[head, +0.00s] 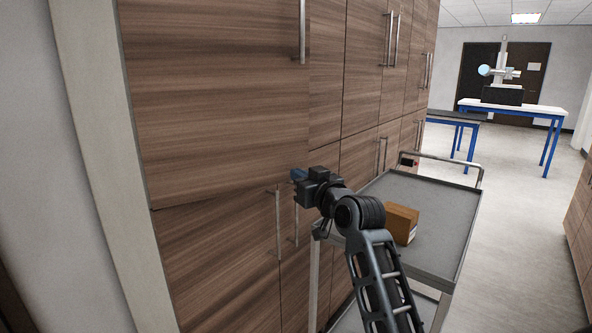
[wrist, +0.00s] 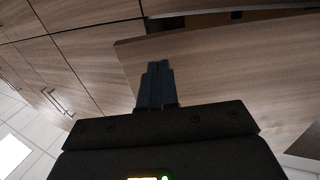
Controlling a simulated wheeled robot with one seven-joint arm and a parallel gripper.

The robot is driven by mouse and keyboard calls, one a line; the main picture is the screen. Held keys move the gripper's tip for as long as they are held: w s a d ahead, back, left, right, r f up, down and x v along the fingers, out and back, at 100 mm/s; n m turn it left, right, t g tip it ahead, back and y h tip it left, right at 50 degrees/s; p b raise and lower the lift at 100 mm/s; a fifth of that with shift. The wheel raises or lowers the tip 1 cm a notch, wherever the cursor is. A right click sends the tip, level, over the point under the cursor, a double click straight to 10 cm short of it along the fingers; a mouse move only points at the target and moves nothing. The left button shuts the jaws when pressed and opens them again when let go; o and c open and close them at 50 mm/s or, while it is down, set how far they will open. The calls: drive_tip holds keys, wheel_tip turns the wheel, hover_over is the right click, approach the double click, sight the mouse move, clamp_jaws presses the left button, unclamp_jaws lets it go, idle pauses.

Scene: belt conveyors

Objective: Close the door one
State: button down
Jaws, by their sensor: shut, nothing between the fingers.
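Tall wood-grain cabinet doors fill the left of the head view. The large upper-left door (head: 225,110) has a vertical bar handle (head: 301,30), and its right edge looks slightly proud of its neighbour. In the wrist view a wood door panel (wrist: 220,65) stands ajar, with a dark gap (wrist: 190,21) along its edge. I cannot tell for sure which door is called one. My gripper (head: 297,174) is shut and empty, close in front of the cabinet near the upper door's lower right corner. In the wrist view its fingers (wrist: 155,68) overlap the panel; contact is unclear.
A grey cart (head: 440,225) with a brown box (head: 401,223) stands right of my arm, close to the cabinet. Open floor (head: 520,230) lies to the right; blue-legged tables (head: 510,108) stand at the back.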

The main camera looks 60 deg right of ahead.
drive_tip(key=shift+x, duration=0.9)
